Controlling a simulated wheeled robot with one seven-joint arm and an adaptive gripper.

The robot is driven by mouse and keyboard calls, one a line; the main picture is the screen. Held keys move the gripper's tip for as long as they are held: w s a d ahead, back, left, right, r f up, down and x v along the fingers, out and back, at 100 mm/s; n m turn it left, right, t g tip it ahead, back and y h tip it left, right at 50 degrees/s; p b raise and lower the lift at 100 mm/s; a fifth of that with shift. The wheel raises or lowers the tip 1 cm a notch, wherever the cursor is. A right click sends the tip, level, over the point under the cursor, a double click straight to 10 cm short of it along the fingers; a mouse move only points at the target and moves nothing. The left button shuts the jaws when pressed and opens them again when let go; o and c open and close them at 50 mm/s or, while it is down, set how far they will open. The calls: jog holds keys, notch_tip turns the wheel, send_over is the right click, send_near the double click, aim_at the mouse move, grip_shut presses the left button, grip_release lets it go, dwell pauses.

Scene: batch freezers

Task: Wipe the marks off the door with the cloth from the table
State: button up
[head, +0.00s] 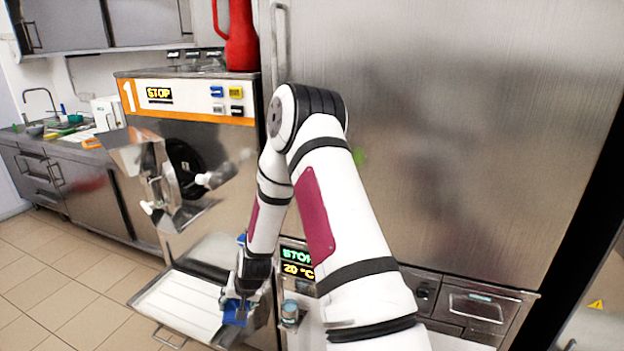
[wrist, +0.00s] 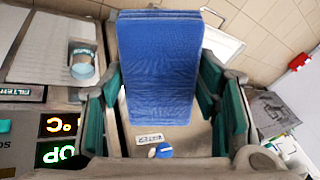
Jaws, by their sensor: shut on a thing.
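The blue cloth (wrist: 158,70) is a folded, thick-looking pad between the teal-padded fingers of my gripper (wrist: 166,92). In the head view, my gripper (head: 243,290) is low, in front of the machine, pointing down, with the cloth (head: 235,314) showing below it. My gripper is shut on the cloth. The large brushed-steel door (head: 490,130) fills the right of the head view. A small green mark (head: 360,157) shows on it beside my arm. My arm covers part of the door's left side, so other marks there may be hidden.
A small jar (head: 290,310) stands close right of my gripper and shows in the wrist view (wrist: 83,68). The orange-striped machine (head: 190,105) with a steel chute (head: 140,150) stands left. Floor is clear at left.

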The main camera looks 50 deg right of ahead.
aim_at(367, 168)
jog(key=s+d+r+m+h+p, duration=0.1)
jog(key=s+d+r+m+h, duration=0.1)
jog(key=d+r+m+h, duration=0.55)
jog(key=s+d+r+m+t+h+p, duration=0.15)
jog(key=d+r+h, duration=0.25)
jog(key=d+r, duration=0.7)
jog(key=s+d+r+m+h, duration=0.2)
jog(key=d+r+m+h, duration=0.3)
jog(key=r, duration=0.9)
jog(key=shift+b+x, duration=0.65)
jog(key=shift+x, duration=1.85)
jog(key=shift+b+x, duration=0.3)
jog(key=shift+x, duration=0.7)
jog(key=shift+s+f, duration=0.1)
jog(key=shift+s, duration=0.05)
jog(key=shift+s+d+p, duration=0.8)
jog(key=shift+s+p, duration=0.35)
jog(key=shift+s, duration=0.75)
jog(key=shift+s+d+p, duration=0.75)
jog(key=shift+s+p, duration=0.45)
jog(key=shift+s, duration=0.7)
jog(key=shift+s+d+p, duration=0.8)
jog(key=shift+s+p, duration=0.35)
jog(key=shift+s, duration=0.7)
jog(key=shift+d, duration=0.1)
